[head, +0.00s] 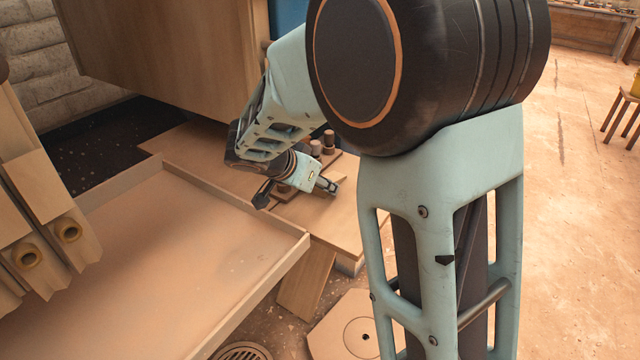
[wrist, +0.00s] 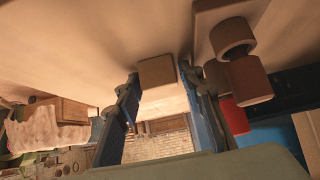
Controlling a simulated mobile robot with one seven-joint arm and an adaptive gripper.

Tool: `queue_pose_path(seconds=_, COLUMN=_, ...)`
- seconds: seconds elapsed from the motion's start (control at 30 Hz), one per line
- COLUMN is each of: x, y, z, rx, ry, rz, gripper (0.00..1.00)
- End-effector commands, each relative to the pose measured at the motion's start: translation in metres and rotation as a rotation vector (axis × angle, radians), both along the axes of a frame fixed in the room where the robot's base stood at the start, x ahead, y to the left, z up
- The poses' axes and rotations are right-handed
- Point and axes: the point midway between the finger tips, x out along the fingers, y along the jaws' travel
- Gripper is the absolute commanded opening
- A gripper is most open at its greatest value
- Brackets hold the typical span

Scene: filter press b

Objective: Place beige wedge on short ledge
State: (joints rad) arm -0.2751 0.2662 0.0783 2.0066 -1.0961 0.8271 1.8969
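My gripper (head: 327,186) is low over a flat wooden board (head: 338,222), just right of the big tray. In the wrist view my gripper (wrist: 158,92) has a finger on each side of a small beige block, which I take for the beige wedge (wrist: 158,74). In the head view the wedge is too small to make out. The board may be the short ledge, but I cannot be certain.
Short brown cylindrical pegs (head: 322,143) stand just behind my gripper and show close beside the right finger in the wrist view (wrist: 236,60). A shallow wooden tray (head: 190,235) fills the left. A large wooden box (head: 165,50) overhangs behind. Open floor (head: 580,200) lies right.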

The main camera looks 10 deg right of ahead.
Motion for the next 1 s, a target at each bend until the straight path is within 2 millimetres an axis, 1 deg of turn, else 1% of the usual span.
queue_pose_path(seconds=0.17, x=0.0, y=0.0, z=0.002, rx=-0.001, ry=0.0, rz=0.001, gripper=0.35)
queue_pose_path(seconds=0.27, x=0.0, y=0.0, z=0.007, rx=-0.001, ry=0.0, rz=0.001, gripper=0.35)
queue_pose_path(seconds=0.5, x=-0.027, y=0.029, z=0.045, rx=0.002, ry=-0.003, rz=0.005, gripper=0.35)
queue_pose_path(seconds=0.7, x=-0.048, y=0.048, z=0.073, rx=0.001, ry=-0.002, rz=0.002, gripper=0.35)
queue_pose_path(seconds=0.83, x=-0.056, y=0.056, z=0.083, rx=0.001, ry=0.0, rz=0.002, gripper=0.35)
queue_pose_path(seconds=1.0, x=-0.06, y=0.06, z=0.088, rx=0.0, ry=0.0, rz=0.001, gripper=0.35)
